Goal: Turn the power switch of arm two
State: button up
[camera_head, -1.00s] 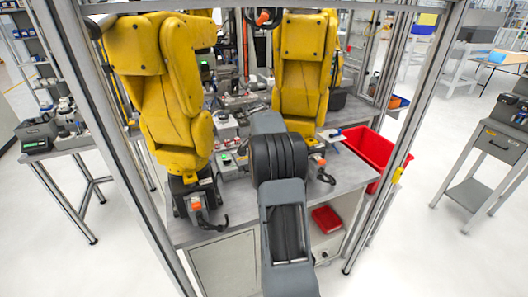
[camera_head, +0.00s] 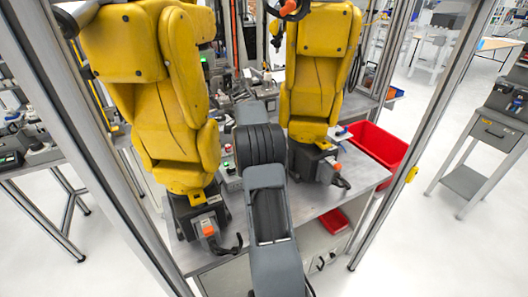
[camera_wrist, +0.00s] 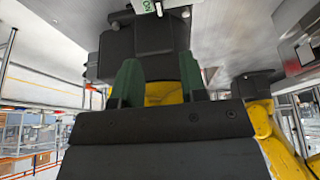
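Two yellow robot arms stand on the grey bench, a left one (camera_head: 155,95) and a right one (camera_head: 318,75), each on a dark base. Which is arm two I cannot tell. Orange-red parts show on the left base (camera_head: 208,230) and the right base (camera_head: 337,166); I cannot make out a power switch. In the head view my own grey arm hides my gripper. In the wrist view my gripper (camera_wrist: 160,85) has two green fingertips set apart, with nothing clearly held between them. A black base-like block (camera_wrist: 140,48) and some yellow lie beyond them.
Metal frame posts (camera_head: 95,130) and (camera_head: 435,95) stand on both sides of the bench (camera_head: 305,205). A red bin (camera_head: 375,145) sits at the bench's right. Small boxes with buttons (camera_head: 230,181) lie between the arms. A red tray (camera_head: 334,221) is below.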

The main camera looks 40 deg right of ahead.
jog(key=p+x, duration=0.1)
jog(key=x, duration=0.5)
jog(key=p+x, duration=0.1)
jog(key=x, duration=0.5)
jog(key=shift+a+f, duration=0.1)
jog(key=shift+f, duration=0.35)
jog(key=shift+c, duration=0.3)
grip_shut()
